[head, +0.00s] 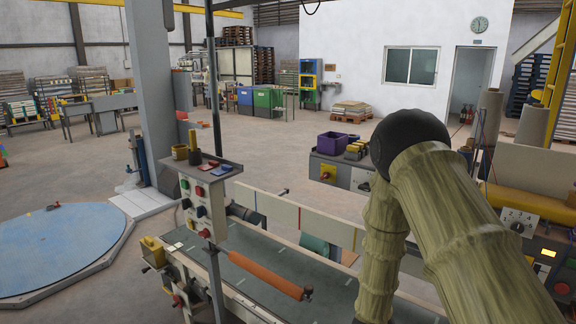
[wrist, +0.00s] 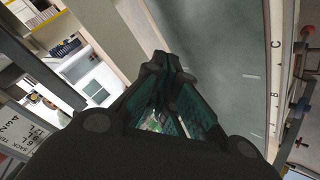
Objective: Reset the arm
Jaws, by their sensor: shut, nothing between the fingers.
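My gripper (wrist: 170,75) shows in the wrist view, with its dark finger links running up the middle of the picture. Its fingertips are together with nothing between them. It hangs over or beside the grey-green conveyor belt (wrist: 225,45); I cannot tell how high. In the head view my arm, in a yellowish ribbed sleeve, rises from the lower right, bends at a dark joint and goes down towards the belt (head: 330,292). My gripper is out of the head view.
A control box (head: 203,205) with coloured buttons stands on a post at the belt's left. A machine panel with dials (head: 343,175) is behind the belt. A blue round platform (head: 55,245) lies at far left. The floor behind is mostly clear.

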